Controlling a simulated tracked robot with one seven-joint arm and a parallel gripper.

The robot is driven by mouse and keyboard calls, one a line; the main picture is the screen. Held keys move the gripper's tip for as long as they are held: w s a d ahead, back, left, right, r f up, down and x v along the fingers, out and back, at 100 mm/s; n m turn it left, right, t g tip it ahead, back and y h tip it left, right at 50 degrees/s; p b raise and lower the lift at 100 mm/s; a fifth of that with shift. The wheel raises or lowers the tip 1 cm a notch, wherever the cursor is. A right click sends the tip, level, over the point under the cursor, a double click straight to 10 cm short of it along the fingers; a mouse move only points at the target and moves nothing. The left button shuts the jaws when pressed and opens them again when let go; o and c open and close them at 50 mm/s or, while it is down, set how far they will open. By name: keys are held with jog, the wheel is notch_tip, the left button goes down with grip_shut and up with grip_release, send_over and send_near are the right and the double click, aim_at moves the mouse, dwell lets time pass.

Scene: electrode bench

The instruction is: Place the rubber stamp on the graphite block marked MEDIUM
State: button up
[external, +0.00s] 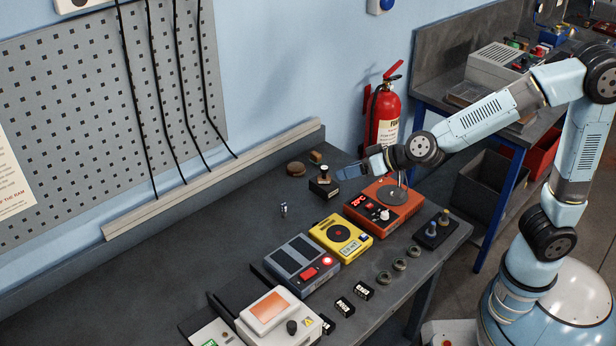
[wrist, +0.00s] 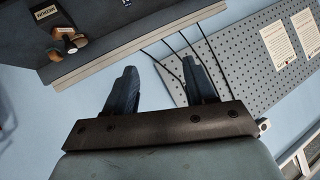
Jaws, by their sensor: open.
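My gripper (external: 352,172) is open and empty in the external view, above the far right part of the bench. Its two spread fingers (wrist: 159,64) show in the wrist view with only wall and cables between them. A black block (external: 325,190) sits left of my gripper. In the wrist view a dark block bears a MEDIUM label (wrist: 44,12). What looks like the rubber stamp (external: 324,172) stands upright at the black block in the external view. I cannot tell if it rests on the block or behind it. Small brown items beside the label in the wrist view are hard to tell apart.
A brown round piece (external: 296,169) and a small wooden block (external: 315,156) lie near the wall. An orange hot plate (external: 384,207), yellow device (external: 341,234) and blue-grey device (external: 303,264) line the bench. Small labelled blocks (external: 363,291) lie in front. The back-left bench is mostly clear.

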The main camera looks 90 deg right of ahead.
jog(key=s+a+r+n+y, duration=0.35)
jog(key=s+a, duration=0.25)
jog(key=s, duration=0.2)
jog(key=s+a+f+n+g, duration=0.1)
jog(key=s+n+g, duration=0.3)
jog(key=s, duration=2.3)
jog(key=shift+a+f+g, duration=0.15)
jog(key=shift+a+g, duration=0.25)
jog(key=shift+g, duration=0.6)
